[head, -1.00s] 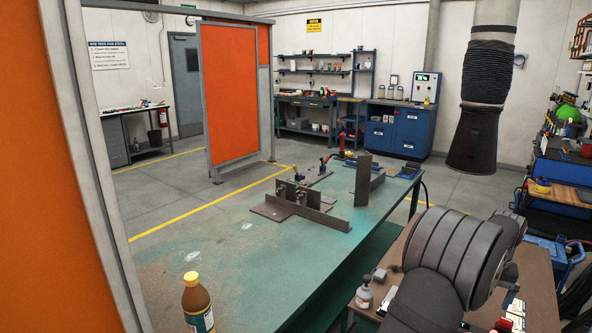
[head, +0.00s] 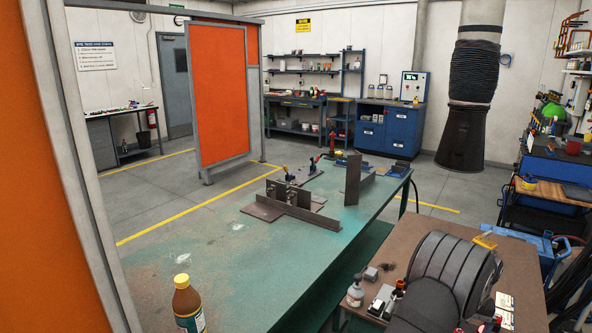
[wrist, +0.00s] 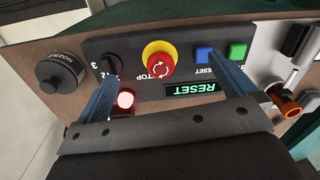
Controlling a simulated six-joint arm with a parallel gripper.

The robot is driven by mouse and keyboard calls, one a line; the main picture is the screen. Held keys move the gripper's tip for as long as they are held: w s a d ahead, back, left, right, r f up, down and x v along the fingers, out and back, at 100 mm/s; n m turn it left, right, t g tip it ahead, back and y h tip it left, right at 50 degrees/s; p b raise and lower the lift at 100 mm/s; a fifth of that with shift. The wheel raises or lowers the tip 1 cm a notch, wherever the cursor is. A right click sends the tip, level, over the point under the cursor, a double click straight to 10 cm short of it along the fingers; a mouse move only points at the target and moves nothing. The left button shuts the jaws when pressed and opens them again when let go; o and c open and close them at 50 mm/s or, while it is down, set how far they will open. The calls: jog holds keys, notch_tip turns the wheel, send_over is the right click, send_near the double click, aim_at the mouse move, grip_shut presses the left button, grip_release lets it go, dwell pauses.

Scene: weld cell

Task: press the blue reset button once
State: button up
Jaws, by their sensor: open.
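In the wrist view a black control panel (wrist: 150,91) appears upside down. The blue button (wrist: 204,54) sits at its upper right, beside a green button (wrist: 237,51) and above a green-lit display (wrist: 193,89) reading RESET. My gripper (wrist: 163,68) is open over the panel, with nothing between its fingers. The right fingertip is close to the blue button and overlaps its edge in the picture; I cannot tell whether they touch. The left finger is between a rotary switch (wrist: 107,66) and a red lit lamp (wrist: 125,99). In the head view the gripper is hidden.
A red stop button (wrist: 159,66) on a yellow base lies between my fingers. A black knob (wrist: 62,74) is at left and an orange-tipped tool (wrist: 288,101) at right. In the head view, a green workbench (head: 245,262) holds steel plates (head: 295,213) and a brown bottle (head: 187,303).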

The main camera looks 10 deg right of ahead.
jog(key=shift+f, duration=0.25)
